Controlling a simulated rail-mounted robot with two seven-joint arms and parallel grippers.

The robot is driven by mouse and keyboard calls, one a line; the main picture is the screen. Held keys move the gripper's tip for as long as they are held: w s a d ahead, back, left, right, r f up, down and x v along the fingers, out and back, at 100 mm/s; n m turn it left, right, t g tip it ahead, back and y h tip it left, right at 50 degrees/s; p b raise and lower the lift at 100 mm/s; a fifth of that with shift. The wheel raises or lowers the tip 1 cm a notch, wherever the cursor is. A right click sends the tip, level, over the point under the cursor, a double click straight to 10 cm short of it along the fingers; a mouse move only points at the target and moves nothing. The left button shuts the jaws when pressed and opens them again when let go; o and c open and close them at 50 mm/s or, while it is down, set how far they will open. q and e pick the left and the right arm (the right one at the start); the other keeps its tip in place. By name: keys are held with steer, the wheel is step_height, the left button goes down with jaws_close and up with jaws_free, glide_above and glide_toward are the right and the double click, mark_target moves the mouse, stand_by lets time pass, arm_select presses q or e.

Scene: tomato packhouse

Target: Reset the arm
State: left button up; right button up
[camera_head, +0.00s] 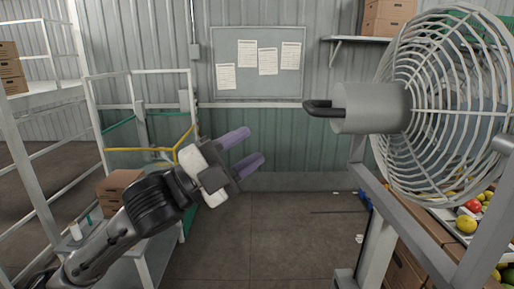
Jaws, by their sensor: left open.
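My left arm comes in from the lower left. Its gripper (250,150) has two purple fingers pointing right and slightly up. The fingers are apart with nothing between them. The gripper is in free air near the middle of the view, in front of the grey corrugated wall and above the floor. My right gripper does not show.
A large caged fan (447,105) on a metal frame (378,240) fills the right side. Tomatoes (467,225) lie behind it. A white rack (96,120) stands at left, with a cardboard box (118,187). A notice board (258,82) hangs behind. The middle floor (290,235) is mostly clear.

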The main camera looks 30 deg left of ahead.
arm_select(q)
steer(key=a+f+n+t+y, duration=0.2)
steer(key=a+f+n+y, duration=0.3)
steer(key=n+y, duration=0.9)
steer(key=s+d+f+n+g+y, duration=0.1)
steer(key=s+f+n+g, duration=0.25)
steer(key=f, duration=1.05)
steer(key=s+d+f+n+g, duration=0.15)
steer(key=f+g, duration=0.25)
steer(key=f, duration=1.1)
steer(key=s+d+f+n+g+h, duration=0.2)
steer(key=s+f+g, duration=0.7)
steer(key=s+f, duration=1.6)
step_height(320, 180, up, 14)
steer(key=d+p, duration=0.1)
steer(key=p, duration=1.4)
steer(key=shift+s+r+y, duration=0.25)
steer(key=shift+y, duration=0.05)
